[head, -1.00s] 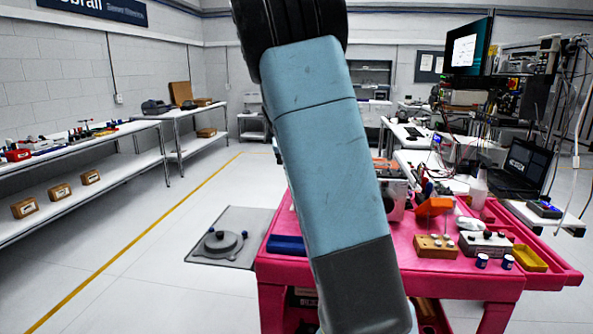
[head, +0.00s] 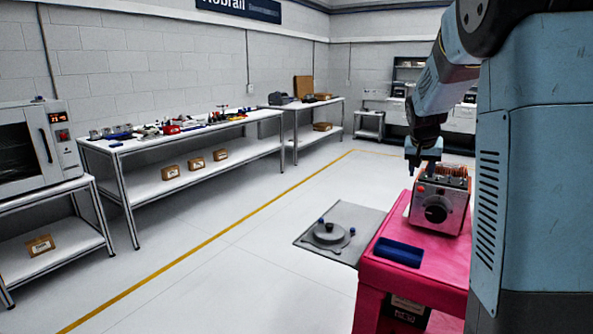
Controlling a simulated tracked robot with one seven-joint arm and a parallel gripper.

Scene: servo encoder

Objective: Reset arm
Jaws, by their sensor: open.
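My arm (head: 545,150) fills the right side of the head view, its upper part reaching left and down. My gripper (head: 422,163) points down at the arm's end, with its jaws open. It appears just above or behind the left part of a metal box with a black knob (head: 437,209), which stands on the pink workbench (head: 385,290). I cannot tell whether the gripper touches the box. No held object shows in the jaws. The rest of the bench is hidden behind my arm.
A blue tray (head: 399,252) lies on the bench's near left corner. A grey plate with a round fixture (head: 328,234) is on the floor beside it. White shelves (head: 225,165) line the left wall, with an oven (head: 40,147) at far left. The floor between is clear.

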